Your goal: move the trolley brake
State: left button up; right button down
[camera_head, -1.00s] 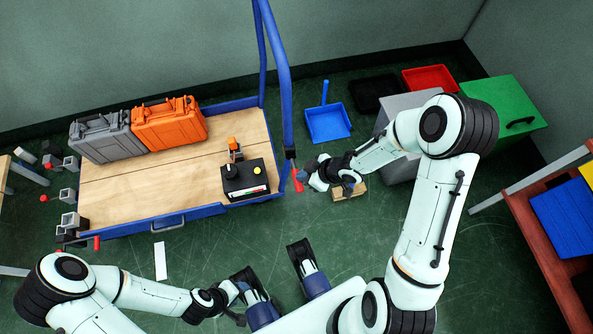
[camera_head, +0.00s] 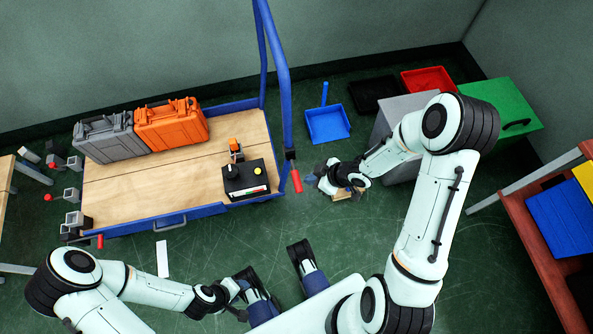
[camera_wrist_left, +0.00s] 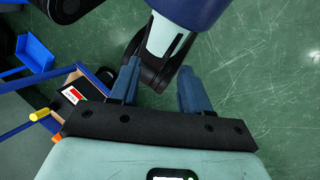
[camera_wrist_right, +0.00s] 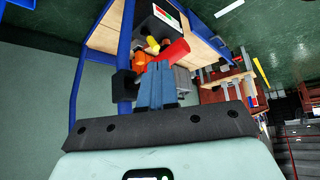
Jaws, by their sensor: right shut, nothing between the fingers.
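The trolley has a wooden deck (camera_head: 110,195), blue frame and blue upright rails. A red lever (camera_head: 296,181) hangs from a black bracket at its right end, and another red lever (camera_head: 100,241) shows at its lower left corner. My right gripper (camera_head: 311,179) is shut and empty, just right of the right-end lever. In the right wrist view its closed blue fingers (camera_wrist_right: 157,66) overlap the red lever (camera_wrist_right: 174,50); contact cannot be told. My left gripper (camera_wrist_left: 158,70) is open and empty, low over the floor away from the trolley.
A grey case (camera_head: 107,138), an orange case (camera_head: 172,123) and a black box (camera_head: 245,179) stand on the deck. A blue dustpan (camera_head: 327,124), black and red trays (camera_head: 430,79) and a green cabinet (camera_head: 510,115) stand behind. A red-brown shelf (camera_head: 530,215) is at right.

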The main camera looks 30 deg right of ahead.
pick_arm(q)
notch_tip(320, 180, up, 7)
jog(key=s+g+p, duration=0.1)
jog(key=s+p, duration=0.1)
jog(key=p, duration=0.6)
jog(key=shift+s+d+f, duration=0.2)
jog(key=shift+s, duration=0.15)
pick_arm(e)
jog(key=v, duration=1.3)
jog(key=shift+r, duration=0.15)
jog(key=shift+s, duration=0.15)
jog(key=s+a+f+m+g+p, duration=0.3)
jog(key=a+f+m+p, duration=0.25)
jog(key=a+m, duration=0.35)
pick_arm(q)
notch_tip(320, 180, up, 7)
jog(key=w+p, duration=0.1)
jog(key=w, duration=0.1)
jog(key=shift+w+r+p, duration=0.2)
jog(key=shift+w+p, duration=0.1)
jog(key=shift+p, duration=0.05)
pick_arm(e)
jog(key=s+a+f+m+g+h, duration=0.1)
jog(key=s+a+f+m+g, duration=0.2)
jog(key=s, duration=0.5)
jog(key=a+f, duration=0.1)
jog(key=a, duration=0.1)
jog(key=shift+s+a+g, duration=0.3)
jog(key=shift+s+a, duration=0.1)
